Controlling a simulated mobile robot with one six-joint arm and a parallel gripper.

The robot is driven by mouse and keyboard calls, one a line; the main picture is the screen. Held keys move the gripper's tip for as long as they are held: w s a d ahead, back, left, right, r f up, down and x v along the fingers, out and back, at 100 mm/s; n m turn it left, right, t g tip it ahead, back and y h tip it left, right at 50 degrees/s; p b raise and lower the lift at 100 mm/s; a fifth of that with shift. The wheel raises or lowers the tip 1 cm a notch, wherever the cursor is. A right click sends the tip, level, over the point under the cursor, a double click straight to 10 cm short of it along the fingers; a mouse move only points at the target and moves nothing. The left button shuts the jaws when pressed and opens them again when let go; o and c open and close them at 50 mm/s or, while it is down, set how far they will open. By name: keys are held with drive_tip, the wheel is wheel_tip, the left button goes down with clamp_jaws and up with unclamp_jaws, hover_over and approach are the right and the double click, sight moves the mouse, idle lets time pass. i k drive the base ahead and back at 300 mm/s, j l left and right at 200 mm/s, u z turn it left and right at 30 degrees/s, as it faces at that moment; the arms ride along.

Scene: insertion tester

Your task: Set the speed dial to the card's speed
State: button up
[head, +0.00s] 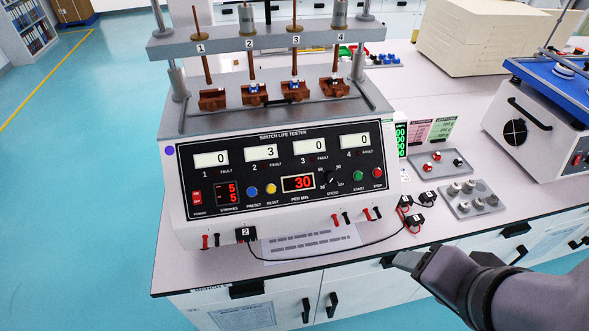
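The speed dial (331,178) is a small black knob on the black front panel of the switch life tester (280,150), with scale marks around it. The red display (298,183) left of it reads 30, above the words "per min". A pink card (417,132) and a green card (440,130) stand right of the tester; their print is too small to read surely. A printed white sheet (312,243) lies partly under the tester's front. My gripper (398,262) is at the bench's front edge, lower right, away from the dial; its finger opening cannot be made out.
A black block marked 2 (245,233) has a cable running right across the sheet to black blocks (413,221). Grey trays (474,198) with small parts lie farther right. A blue-topped machine (540,110) stands at the right. Four rods rise above the tester.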

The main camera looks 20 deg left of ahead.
sight(331, 177)
drive_tip(key=k+j, duration=0.15)
drive_tip(key=j, duration=0.2)
drive_tip(key=k+j+z, duration=0.1)
drive_tip(key=j, duration=0.3)
drive_tip(key=k+j, duration=0.2)
drive_tip(key=j, duration=0.15)
drive_tip(key=k+j+z, duration=0.1)
drive_tip(key=j, duration=0.25)
drive_tip(key=k, duration=0.1)
